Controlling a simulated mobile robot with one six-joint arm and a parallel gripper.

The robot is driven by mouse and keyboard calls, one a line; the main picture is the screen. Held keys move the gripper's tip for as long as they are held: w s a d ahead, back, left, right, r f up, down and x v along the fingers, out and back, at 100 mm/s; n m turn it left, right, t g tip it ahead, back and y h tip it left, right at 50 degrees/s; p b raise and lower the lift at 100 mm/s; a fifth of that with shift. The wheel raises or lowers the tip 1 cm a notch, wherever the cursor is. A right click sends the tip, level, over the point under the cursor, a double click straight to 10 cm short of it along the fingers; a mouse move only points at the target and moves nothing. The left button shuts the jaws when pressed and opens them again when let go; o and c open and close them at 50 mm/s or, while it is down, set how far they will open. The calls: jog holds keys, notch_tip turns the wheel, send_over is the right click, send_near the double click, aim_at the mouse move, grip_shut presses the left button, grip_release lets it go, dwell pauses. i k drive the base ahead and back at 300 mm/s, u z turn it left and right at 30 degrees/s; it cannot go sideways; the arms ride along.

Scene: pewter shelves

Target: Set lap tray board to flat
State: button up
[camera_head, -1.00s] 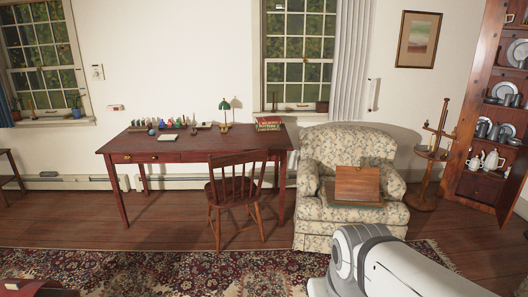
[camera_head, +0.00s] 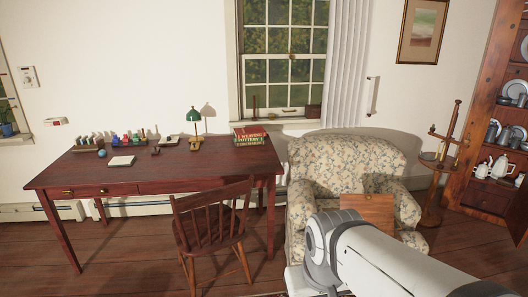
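The lap tray (camera_head: 368,208) rests on the seat of the floral armchair (camera_head: 345,158). Its brown wooden board is tilted up, facing me. The lower part of the tray and much of the seat are hidden behind my white and grey arm, which reaches in from the lower right. My gripper is not in the picture, so its state does not show.
A dark red desk (camera_head: 160,165) stands left of the armchair, with a wooden chair (camera_head: 210,222) in front of it. A candle stand (camera_head: 436,175) and a shelf cupboard (camera_head: 490,185) are to the right. Some wooden floor shows at lower left.

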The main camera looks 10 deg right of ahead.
aim_at(376, 209)
jog(key=z, duration=0.05)
jog(key=i, duration=1.65)
jog(key=z, duration=3.05)
jog(key=i, duration=1.25)
jog(key=u, duration=2.45)
